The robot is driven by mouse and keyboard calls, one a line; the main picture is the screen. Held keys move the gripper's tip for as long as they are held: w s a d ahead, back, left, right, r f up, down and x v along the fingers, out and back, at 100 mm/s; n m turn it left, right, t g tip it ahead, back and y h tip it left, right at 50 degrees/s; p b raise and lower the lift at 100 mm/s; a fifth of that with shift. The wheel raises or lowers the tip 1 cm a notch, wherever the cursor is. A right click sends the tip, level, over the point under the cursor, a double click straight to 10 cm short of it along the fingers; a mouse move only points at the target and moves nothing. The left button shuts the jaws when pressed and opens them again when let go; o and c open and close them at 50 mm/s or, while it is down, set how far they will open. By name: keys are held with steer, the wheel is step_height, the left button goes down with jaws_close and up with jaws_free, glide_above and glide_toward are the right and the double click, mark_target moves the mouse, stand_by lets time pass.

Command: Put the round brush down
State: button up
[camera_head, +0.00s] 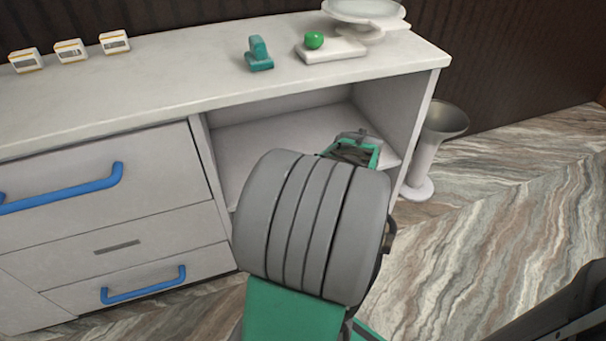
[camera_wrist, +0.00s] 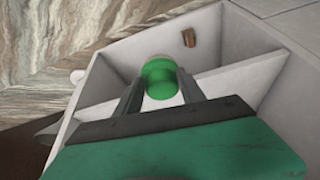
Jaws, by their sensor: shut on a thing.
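The round brush (camera_wrist: 160,78) shows in the wrist view as a green, rounded thing with a paler far end. My gripper (camera_wrist: 157,88) is shut on it, with one grey finger on each side. In the head view my gripper (camera_head: 355,152) is at the open shelf (camera_head: 270,140) of the white counter, below its top. My grey arm covers part of that shelf, and I cannot make out the brush there. In the wrist view the brush is over the white-walled shelf space; I cannot tell whether it touches any surface.
The counter top (camera_head: 190,80) carries several small boxes (camera_head: 70,50), a teal object (camera_head: 259,54), a green ball (camera_head: 314,40) on a white block and a scale-like dish (camera_head: 365,10). A grey flared stand (camera_head: 430,150) is at right. A brown block (camera_wrist: 189,37) shows in the wrist view.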

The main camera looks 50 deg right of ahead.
steer(key=w+d+b, duration=0.1)
steer(key=w+d, duration=0.2)
steer(key=w, duration=0.1)
steer(key=w+d+b, duration=0.1)
steer(key=w+d, duration=0.2)
steer(key=w, duration=0.1)
steer(key=w+d+b, duration=0.2)
steer(key=w+d, duration=0.1)
steer(key=w, duration=0.1)
steer(key=shift+d, duration=0.2)
steer(key=shift+w+d+f+b, duration=0.85)
steer(key=shift+w+b, duration=0.1)
steer(key=shift+w, duration=0.1)
steer(key=shift+r, duration=0.15)
steer(key=o, duration=1.2)
